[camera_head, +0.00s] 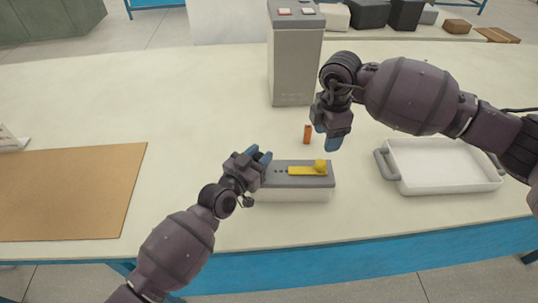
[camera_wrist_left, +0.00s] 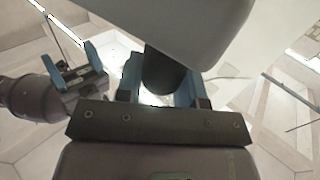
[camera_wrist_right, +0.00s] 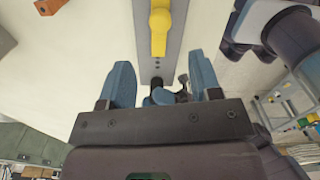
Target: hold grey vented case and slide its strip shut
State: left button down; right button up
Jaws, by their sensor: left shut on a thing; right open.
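The grey vented case (camera_head: 283,179) lies at the front middle of the table, with a grey top and paler sides. The strip also shows in the right wrist view (camera_wrist_right: 160,25). My left gripper (camera_head: 258,157) is at the case's left end, shut on a dark round post (camera_wrist_left: 163,75) there. The case's body fills the top of the left wrist view. My right gripper (camera_head: 326,137) is open and empty above the case's far right side.
A tall grey box (camera_head: 296,65) with buttons stands further back. A white tray (camera_head: 445,186) with grey handles is at the right. A brown mat (camera_head: 70,190) lies at the left. The table's front edge is close to the case.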

aim_at(321, 162)
jog(key=w+d+n+g+y, duration=0.3)
jog(key=d+n+y, duration=0.1)
jog(key=shift+t, duration=0.3)
jog(key=x, duration=1.1)
jog(key=shift+s+a+f, duration=0.15)
jog(key=shift+s+f, duration=0.1)
jog(key=shift+s, duration=0.15)
